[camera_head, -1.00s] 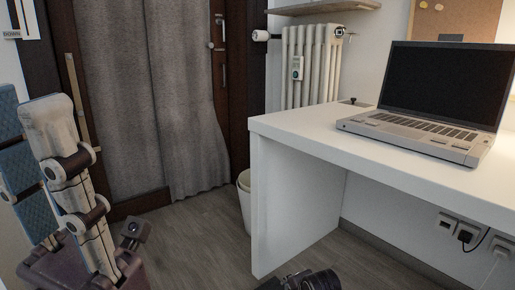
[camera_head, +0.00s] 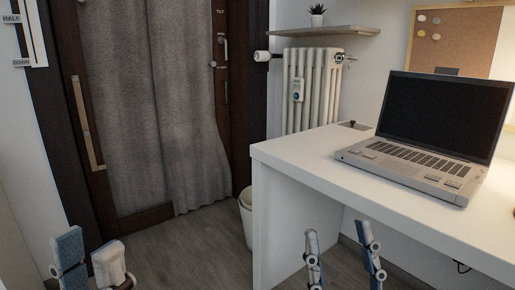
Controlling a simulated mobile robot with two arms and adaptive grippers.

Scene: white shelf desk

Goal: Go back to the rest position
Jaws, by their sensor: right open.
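My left gripper (camera_head: 89,246) is at the bottom left corner of the head view, in front of the dark door frame and floor. One blue-padded finger and one pale finger show, close side by side and pointing up. Their lower parts are cut off by the picture edge, and the gap between the pads is not clear. My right gripper (camera_head: 341,241) is at the bottom, right of centre, in front of the desk's open underside. Its two fingers point up and stand apart, with nothing between them. No held object shows in either gripper.
A white desk (camera_head: 300,160) stands at the right with an open laptop (camera_head: 425,165) on it. A bin (camera_head: 246,215) is on the floor beside the desk's left panel. A radiator (camera_head: 312,85), a curtain (camera_head: 165,110) and a wall shelf (camera_head: 325,32) are behind. Floor (camera_head: 195,245) between the grippers is clear.

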